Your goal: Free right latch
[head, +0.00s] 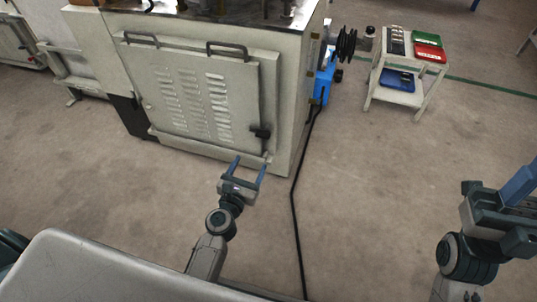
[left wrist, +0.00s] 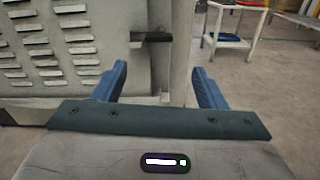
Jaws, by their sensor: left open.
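The right latch (head: 261,133) is a small black handle at the lower right of the grey vented panel (head: 200,98) on the machine's front. In the left wrist view the latch (left wrist: 151,37) lies level, ahead of and above the fingers. My left gripper (head: 251,168) is open and empty, just below and in front of the latch, apart from it. Its blue fingers also show in the left wrist view (left wrist: 160,82). My right gripper (head: 508,205) is at the right edge of the head view, far from the panel; its fingers are partly cut off.
A black cable (head: 294,215) runs over the floor right of my left gripper. A small cart (head: 404,90) with red, green and blue trays stands at the upper right. Open floor lies between.

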